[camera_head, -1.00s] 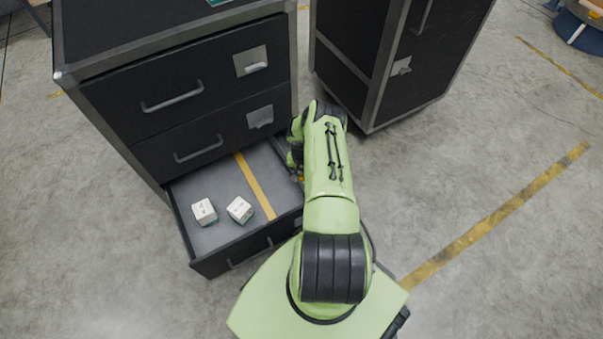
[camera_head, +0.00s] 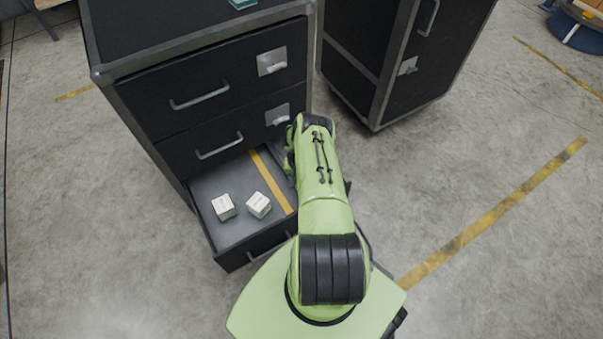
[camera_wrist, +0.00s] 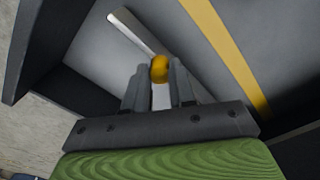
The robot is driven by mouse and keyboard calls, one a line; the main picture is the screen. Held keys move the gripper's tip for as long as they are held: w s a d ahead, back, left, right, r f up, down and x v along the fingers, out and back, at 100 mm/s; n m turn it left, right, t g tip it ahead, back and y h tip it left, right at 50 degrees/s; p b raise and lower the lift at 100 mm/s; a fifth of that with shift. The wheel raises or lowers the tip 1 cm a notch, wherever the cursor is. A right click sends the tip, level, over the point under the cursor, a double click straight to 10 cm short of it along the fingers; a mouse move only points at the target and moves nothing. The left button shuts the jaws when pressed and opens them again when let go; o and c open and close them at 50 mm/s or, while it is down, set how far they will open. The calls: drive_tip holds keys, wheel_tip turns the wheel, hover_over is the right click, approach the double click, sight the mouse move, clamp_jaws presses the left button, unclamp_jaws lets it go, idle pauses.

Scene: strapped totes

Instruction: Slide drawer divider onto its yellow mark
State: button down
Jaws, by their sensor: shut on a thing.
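The open bottom drawer (camera_head: 236,232) has a yellow mark (camera_head: 270,182) running across its grey floor from back to front. In the wrist view the yellow mark (camera_wrist: 226,48) lies to the right of the divider. The drawer divider (camera_wrist: 131,30) is a thin pale bar with a round yellow knob (camera_wrist: 160,68). It stands apart from the mark and slants in the picture. My gripper (camera_wrist: 159,76) is shut on the knob, one dark finger on each side. In the head view my green arm hides the gripper and divider.
Two white cubes (camera_head: 224,206) (camera_head: 259,204) lie in the drawer left of the mark. Closed drawers with handles (camera_head: 200,97) are above. A second dark cabinet (camera_head: 372,60) stands to the right.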

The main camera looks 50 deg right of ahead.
drive_tip(key=w+a, duration=0.2)
drive_tip(key=a, duration=0.5)
drive_tip(key=shift+w+a+p, duration=0.2)
drive_tip(key=shift+p, duration=0.15)
drive_tip(key=c, duration=0.9)
unclamp_jaws()
wheel_tip(320, 180, up, 16)
drive_tip(key=p, duration=0.5)
drive_tip(key=shift+f, duration=0.1)
